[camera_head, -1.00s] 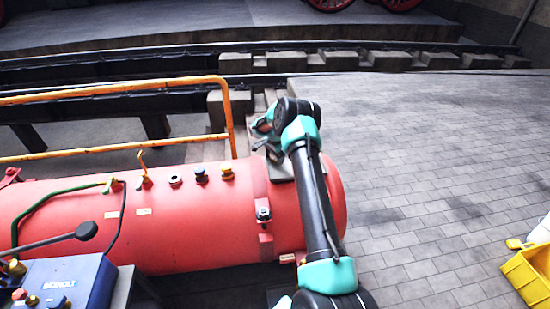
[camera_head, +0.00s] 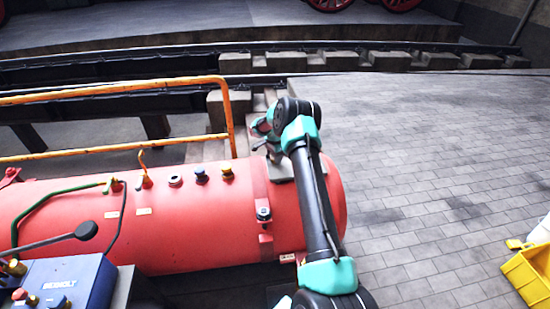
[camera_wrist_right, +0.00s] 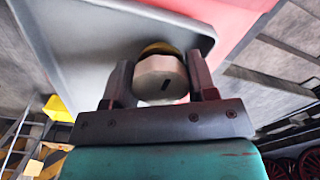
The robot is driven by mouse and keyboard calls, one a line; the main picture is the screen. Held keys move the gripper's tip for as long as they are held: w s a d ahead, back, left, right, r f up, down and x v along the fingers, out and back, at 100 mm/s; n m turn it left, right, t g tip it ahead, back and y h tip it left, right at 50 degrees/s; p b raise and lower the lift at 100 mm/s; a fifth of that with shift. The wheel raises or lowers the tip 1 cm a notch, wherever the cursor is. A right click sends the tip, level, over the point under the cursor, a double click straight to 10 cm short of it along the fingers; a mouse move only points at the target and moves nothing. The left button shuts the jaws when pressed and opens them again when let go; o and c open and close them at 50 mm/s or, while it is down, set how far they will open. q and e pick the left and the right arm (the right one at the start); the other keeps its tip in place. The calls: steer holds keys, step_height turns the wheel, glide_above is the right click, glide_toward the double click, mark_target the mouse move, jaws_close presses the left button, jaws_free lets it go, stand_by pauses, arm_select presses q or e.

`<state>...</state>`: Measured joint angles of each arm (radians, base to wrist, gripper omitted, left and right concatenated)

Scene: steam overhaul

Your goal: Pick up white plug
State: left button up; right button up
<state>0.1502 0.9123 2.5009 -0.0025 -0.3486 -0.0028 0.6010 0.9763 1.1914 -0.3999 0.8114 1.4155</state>
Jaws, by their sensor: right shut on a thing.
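The white plug (camera_wrist_right: 160,80) shows in the right wrist view as a pale round end with a dark slot and a yellow ring behind it. My right gripper (camera_wrist_right: 159,70) is shut on it, one dark finger on each side. In the head view the right gripper (camera_head: 264,145) is at the far side of the red tank's right end, beside a grey plate (camera_head: 284,168). I cannot make out the plug in the head view. I cannot tell whether it is still seated. My left gripper is not in view.
The red tank (camera_head: 200,225) carries several fittings along its top. A yellow rail (camera_head: 110,87) stands behind it. A blue box (camera_head: 75,285) is at front left and a yellow bin (camera_head: 527,277) at far right. The paved floor (camera_head: 430,170) right of the tank is mostly clear.

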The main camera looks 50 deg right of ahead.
steer(key=shift+r, duration=0.15)
steer(key=shift+r, duration=0.25)
step_height(320, 180, up, 3)
steer(key=shift+r, duration=0.1)
steer(key=s+a+r, duration=0.1)
steer(key=s+a, duration=0.9)
steer(key=a, duration=0.2)
steer(key=shift+s, duration=0.3)
